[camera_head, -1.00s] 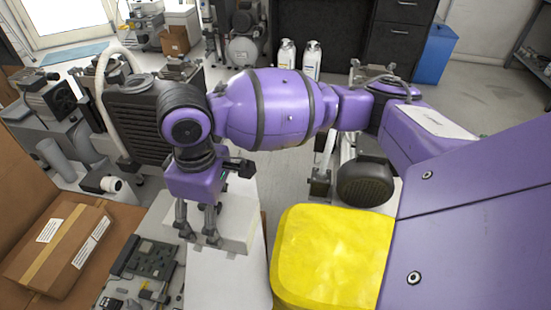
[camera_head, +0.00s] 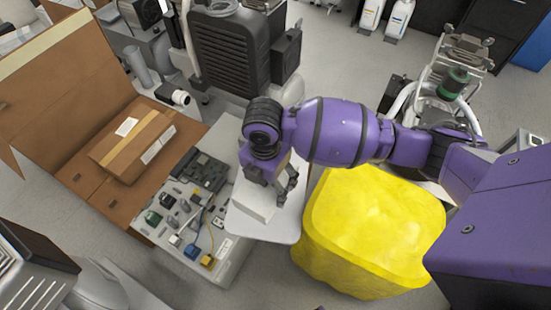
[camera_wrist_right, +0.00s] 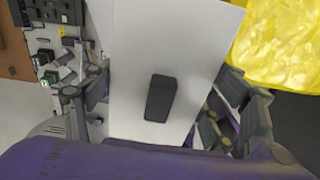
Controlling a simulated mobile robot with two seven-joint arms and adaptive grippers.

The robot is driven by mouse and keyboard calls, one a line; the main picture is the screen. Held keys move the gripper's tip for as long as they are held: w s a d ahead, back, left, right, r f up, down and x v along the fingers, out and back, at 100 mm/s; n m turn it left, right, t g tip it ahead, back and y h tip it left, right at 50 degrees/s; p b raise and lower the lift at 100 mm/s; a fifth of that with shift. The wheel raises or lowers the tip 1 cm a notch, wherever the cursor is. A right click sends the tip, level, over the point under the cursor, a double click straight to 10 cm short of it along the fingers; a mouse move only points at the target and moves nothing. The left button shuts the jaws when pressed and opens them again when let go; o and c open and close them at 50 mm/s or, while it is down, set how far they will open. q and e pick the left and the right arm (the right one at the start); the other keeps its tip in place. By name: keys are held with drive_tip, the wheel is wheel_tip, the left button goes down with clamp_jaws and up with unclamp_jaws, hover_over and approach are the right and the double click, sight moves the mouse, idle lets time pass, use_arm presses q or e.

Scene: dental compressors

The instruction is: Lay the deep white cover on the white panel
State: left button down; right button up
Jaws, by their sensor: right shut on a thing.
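The deep white cover (camera_head: 251,203) is a box-like white piece under my right gripper (camera_head: 266,188) in the head view. The gripper is shut on it, with its fingers at opposite sides. The white panel (camera_head: 281,231) is a flat plate below the cover and extends past it toward the front and right. I cannot tell whether the cover touches the panel. In the right wrist view, a white surface (camera_wrist_right: 130,60) lies between the separated fingers, with a dark rectangular patch (camera_wrist_right: 160,98) on it. The arm and gripper hide part of the cover. My left gripper is not in view.
A yellow bag-like bin (camera_head: 365,235) stands just right of the panel. To the left is a board with several electronic parts (camera_head: 190,215), then an open cardboard box holding a taped carton (camera_head: 132,145). A dark finned compressor (camera_head: 235,45) stands behind.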

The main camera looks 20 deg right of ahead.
drive_tip(key=w+d+f+b, duration=0.1)
drive_tip(key=w+f, duration=0.1)
drive_tip(key=w, duration=0.1)
drive_tip(key=w+d+f+b, duration=0.1)
drive_tip(key=w+f, duration=0.2)
drive_tip(key=w+d+f+b, duration=0.1)
drive_tip(key=w+f, duration=0.2)
drive_tip(key=shift+w+d, duration=0.25)
drive_tip(key=shift+w, duration=0.15)
wheel_tip(320, 180, down, 3)
drive_tip(key=shift+w+f+b, duration=0.1)
drive_tip(key=shift+w+b, duration=0.05)
drive_tip(key=shift+b, duration=0.45)
drive_tip(key=shift+f, duration=0.15)
drive_tip(key=shift+d, duration=0.1)
drive_tip(key=o, duration=1.3)
drive_tip(key=shift+c, duration=0.2)
drive_tip(key=shift+r, duration=0.2)
use_arm(q)
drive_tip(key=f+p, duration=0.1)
drive_tip(key=p, duration=0.2)
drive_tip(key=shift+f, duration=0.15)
use_arm(e)
wheel_tip(320, 180, up, 12)
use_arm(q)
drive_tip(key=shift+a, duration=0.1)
